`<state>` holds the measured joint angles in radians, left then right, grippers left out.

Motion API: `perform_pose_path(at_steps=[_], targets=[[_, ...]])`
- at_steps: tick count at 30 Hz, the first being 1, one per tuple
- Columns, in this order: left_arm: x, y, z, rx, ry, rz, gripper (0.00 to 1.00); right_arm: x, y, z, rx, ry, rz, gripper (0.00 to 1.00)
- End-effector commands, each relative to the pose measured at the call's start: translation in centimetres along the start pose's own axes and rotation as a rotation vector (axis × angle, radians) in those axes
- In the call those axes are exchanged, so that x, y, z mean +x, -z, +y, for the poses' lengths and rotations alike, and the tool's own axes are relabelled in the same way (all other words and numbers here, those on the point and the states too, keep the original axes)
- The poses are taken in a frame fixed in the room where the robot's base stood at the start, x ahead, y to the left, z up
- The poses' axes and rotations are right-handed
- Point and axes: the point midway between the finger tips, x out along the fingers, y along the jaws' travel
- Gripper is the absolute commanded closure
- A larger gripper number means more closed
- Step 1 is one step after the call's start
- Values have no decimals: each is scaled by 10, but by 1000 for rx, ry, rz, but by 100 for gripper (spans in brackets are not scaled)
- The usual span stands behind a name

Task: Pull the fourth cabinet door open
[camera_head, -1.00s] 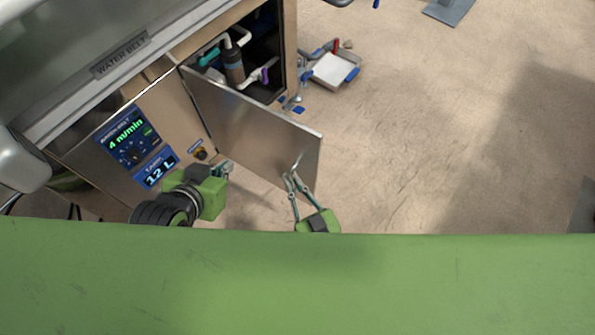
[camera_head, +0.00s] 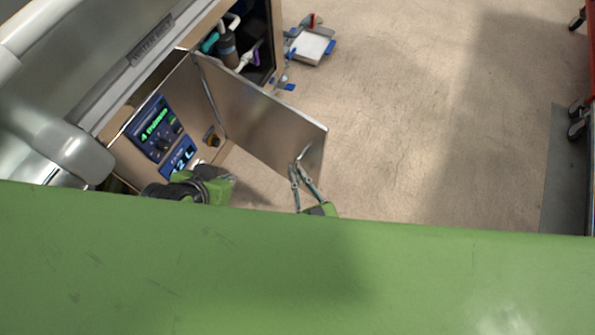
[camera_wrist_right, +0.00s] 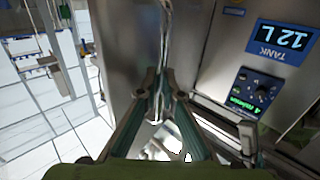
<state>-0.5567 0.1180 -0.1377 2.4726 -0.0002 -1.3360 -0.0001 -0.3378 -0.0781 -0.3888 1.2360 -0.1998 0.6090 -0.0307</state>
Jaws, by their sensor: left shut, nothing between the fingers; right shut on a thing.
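The metal cabinet door (camera_head: 258,108) stands swung out from the cabinet, with the dark opening (camera_head: 258,48) behind it showing a grey cylinder and pipes. My right gripper (camera_head: 303,165) is at the door's outer end, shut on the door handle (camera_head: 304,152). In the right wrist view the fingers (camera_wrist_right: 160,82) close on the handle, a thin upright bar (camera_wrist_right: 165,35) in front of the door panel. My left gripper (camera_head: 222,180) is low in front of the control panel, partly hidden by my green body; its fingers are hard to see.
The control panel with a lit display (camera_head: 155,128) is left of the door. A white tray with blue corners (camera_head: 312,47) lies on the floor beyond the cabinet. A red wheeled frame (camera_head: 590,75) stands at the right edge. The floor between is clear.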

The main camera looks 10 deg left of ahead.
Motion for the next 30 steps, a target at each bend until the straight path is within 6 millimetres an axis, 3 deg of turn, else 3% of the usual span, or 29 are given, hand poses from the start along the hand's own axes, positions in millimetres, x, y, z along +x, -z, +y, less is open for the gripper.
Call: perform_pose_path(at_steps=[4,6,17,23,30], targets=[[0,0,0,0,0,1,100,2,2,-2,-1,4,4,100],[0,0,0,0,0,1,100,2,2,-3,0,4,4,77],[0,-2,0,0,0,-5,100,-2,0,-1,0,2,1,76],[0,-1,0,0,0,-3,100,-30,-1,-2,0,3,-3,76],[0,-1,0,0,0,-2,100,-82,-1,-2,0,3,-2,76]])
